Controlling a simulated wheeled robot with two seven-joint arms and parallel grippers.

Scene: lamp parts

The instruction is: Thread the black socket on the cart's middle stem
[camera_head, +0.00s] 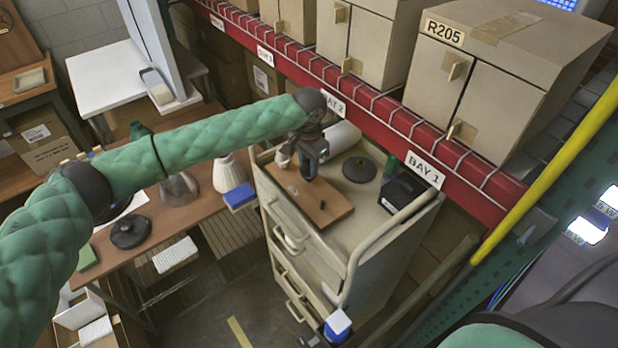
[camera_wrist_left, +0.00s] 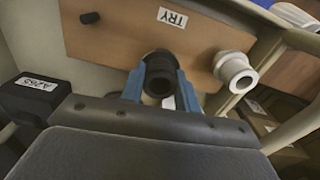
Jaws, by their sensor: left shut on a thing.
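A cart (camera_head: 345,245) stands in the middle of the head view with a brown wooden board (camera_head: 335,205) on its top. My left gripper (camera_head: 308,168) is over the board. In the left wrist view its blue fingers (camera_wrist_left: 162,92) are shut on the black socket (camera_wrist_left: 159,72), one on each side. The middle stem is hidden behind the socket and gripper, so I cannot tell whether they touch. A white socket (camera_wrist_left: 236,70) sits at one end of the board, and a short black stub (camera_wrist_left: 90,18) at the other.
A black box (camera_head: 402,190) and a dark round disc (camera_head: 359,169) are on the cart top. The red shelf beam (camera_head: 380,115) with cartons runs close behind. A wooden table (camera_head: 150,215) with lamp parts is at left.

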